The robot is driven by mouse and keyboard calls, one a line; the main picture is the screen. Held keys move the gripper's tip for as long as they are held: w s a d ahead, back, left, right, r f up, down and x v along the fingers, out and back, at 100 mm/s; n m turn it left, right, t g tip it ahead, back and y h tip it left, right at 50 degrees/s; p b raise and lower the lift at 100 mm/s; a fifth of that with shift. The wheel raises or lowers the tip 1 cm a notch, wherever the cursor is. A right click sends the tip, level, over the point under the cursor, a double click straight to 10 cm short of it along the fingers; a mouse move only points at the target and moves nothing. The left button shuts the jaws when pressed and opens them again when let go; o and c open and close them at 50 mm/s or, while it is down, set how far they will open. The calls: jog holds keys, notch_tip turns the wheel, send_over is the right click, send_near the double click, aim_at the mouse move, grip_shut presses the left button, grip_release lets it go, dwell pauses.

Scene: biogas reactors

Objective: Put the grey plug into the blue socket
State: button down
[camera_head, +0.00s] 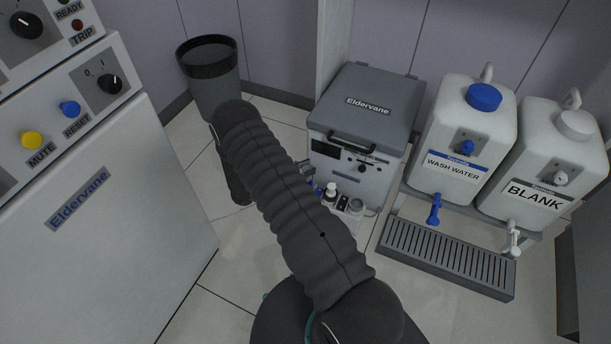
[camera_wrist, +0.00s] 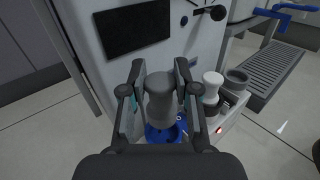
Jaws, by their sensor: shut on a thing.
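In the wrist view my gripper (camera_wrist: 159,84) is shut on the grey plug (camera_wrist: 160,100), with one finger on each side of it. The blue socket (camera_wrist: 166,134) shows just below the plug in the picture, partly covered by the plug and my gripper. I cannot tell whether the plug's lower end is inside the socket or only in front of it. A small bit of blue (camera_head: 317,186) shows beside my arm at the front of the Eldervane box.
The Eldervane box (camera_head: 365,105) stands behind. Wash water (camera_head: 463,135) and blank (camera_head: 540,165) containers stand right above a grated tray (camera_head: 450,258). A dark bin (camera_head: 212,90) stands back left.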

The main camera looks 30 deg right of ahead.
jog(key=shift+f, duration=1.85)
jog(key=shift+f+b, duration=0.4)
jog(key=shift+b, duration=0.15)
jog(key=c, duration=0.9)
grip_release()
jog(key=shift+o, duration=0.2)
jog(key=shift+r, duration=0.1)
